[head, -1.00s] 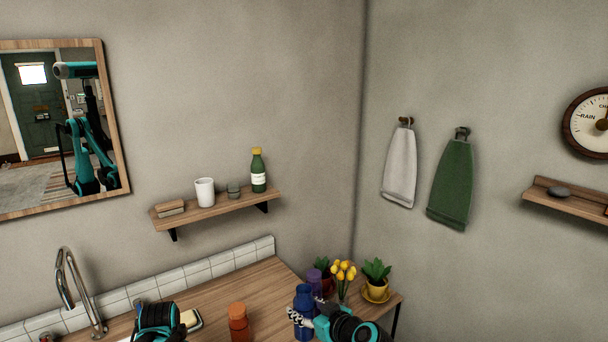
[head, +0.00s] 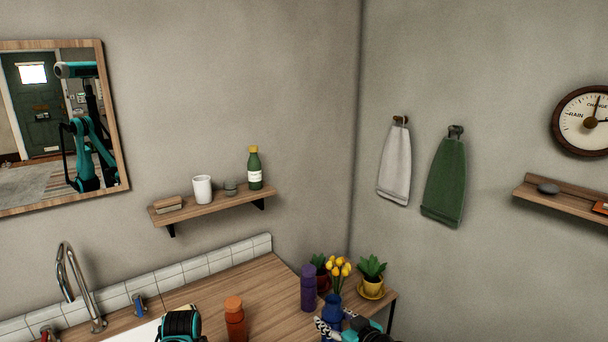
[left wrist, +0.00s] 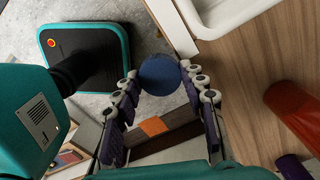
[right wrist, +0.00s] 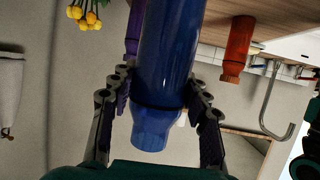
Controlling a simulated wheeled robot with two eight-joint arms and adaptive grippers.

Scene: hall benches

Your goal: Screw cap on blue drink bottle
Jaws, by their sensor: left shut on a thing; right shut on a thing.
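The blue drink bottle (head: 331,309) is near the counter's right end in the head view, with its narrow neck upward. My right gripper (head: 330,327) is shut around its body; in the right wrist view the fingers press both sides of the bottle (right wrist: 166,55), and the lighter blue neck (right wrist: 152,132) points clear of them. My left gripper (left wrist: 160,78) is shut on a round blue cap (left wrist: 161,74), seen face-on between its fingertips. The cap is apart from the bottle. In the head view only the black and teal back of my left gripper shows, hiding the cap.
An orange bottle (head: 235,318) and a purple bottle (head: 308,288) stand on the wooden counter (head: 240,280). Yellow flowers (head: 340,268) and a potted plant (head: 371,275) stand at its right end. A tap (head: 72,285) and white basin (left wrist: 235,12) are left.

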